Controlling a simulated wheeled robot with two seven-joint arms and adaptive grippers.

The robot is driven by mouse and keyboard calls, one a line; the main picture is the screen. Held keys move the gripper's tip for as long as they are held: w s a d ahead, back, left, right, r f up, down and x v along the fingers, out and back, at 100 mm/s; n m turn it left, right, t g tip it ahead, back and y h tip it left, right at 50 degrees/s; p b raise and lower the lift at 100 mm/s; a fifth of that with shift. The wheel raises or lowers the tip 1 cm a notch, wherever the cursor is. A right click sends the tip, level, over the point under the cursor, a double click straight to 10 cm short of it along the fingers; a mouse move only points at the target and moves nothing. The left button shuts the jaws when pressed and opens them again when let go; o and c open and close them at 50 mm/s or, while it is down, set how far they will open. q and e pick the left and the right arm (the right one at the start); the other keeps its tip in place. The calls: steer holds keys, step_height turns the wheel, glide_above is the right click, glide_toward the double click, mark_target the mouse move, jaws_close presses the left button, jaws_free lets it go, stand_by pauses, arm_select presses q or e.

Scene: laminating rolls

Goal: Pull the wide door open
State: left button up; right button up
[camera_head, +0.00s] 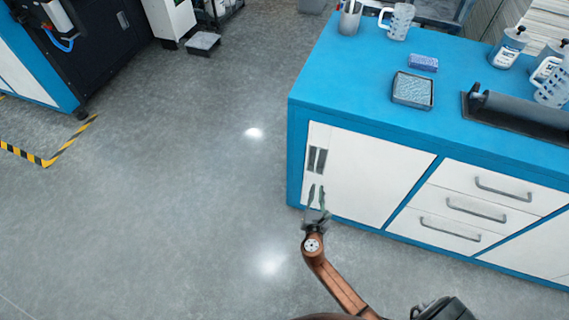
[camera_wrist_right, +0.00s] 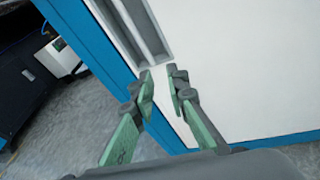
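The wide white door (camera_head: 370,175) is on the front of the blue cabinet, left of the drawers, and looks shut. Its grey recessed handle (camera_head: 317,160) is upright near the door's left edge. In the right wrist view the handle (camera_wrist_right: 145,35) runs up from just beyond the fingertips, and the white door (camera_wrist_right: 230,60) fills the right side. My right gripper (camera_head: 317,193) is just below the handle in the head view. Its green fingers (camera_wrist_right: 160,76) are apart with nothing between them; I cannot tell whether the tips touch the door. My left gripper is not in view.
Drawers with bar handles (camera_head: 476,208) are right of the door. The blue cabinet top (camera_head: 350,85) carries mugs, bottles, a grey tray (camera_head: 412,90) and a dark roller (camera_head: 520,115). The grey floor (camera_head: 180,200) left of the cabinet is clear.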

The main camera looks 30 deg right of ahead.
steer(key=n+t+h+b, duration=0.1)
steer(key=n+t+b, duration=0.1)
glide_toward(316, 162)
steer(key=w, duration=0.1)
steer(key=b+x, duration=0.1)
steer(key=x, duration=0.6)
steer(key=shift+d+f+b, duration=0.15)
steer(key=shift+d+b, duration=0.15)
steer(key=shift+b, duration=0.05)
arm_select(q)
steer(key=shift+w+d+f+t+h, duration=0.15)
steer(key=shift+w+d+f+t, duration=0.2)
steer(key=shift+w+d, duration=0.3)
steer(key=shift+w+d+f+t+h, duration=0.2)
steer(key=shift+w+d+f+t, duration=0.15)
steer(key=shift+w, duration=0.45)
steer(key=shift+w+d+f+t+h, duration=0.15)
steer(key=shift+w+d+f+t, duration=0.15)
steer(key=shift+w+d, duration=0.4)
arm_select(e)
steer(key=shift+w+d, duration=0.3)
steer(key=shift+d, duration=0.05)
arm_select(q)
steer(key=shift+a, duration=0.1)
arm_select(e)
jaws_close()
steer(key=shift+a, duration=0.1)
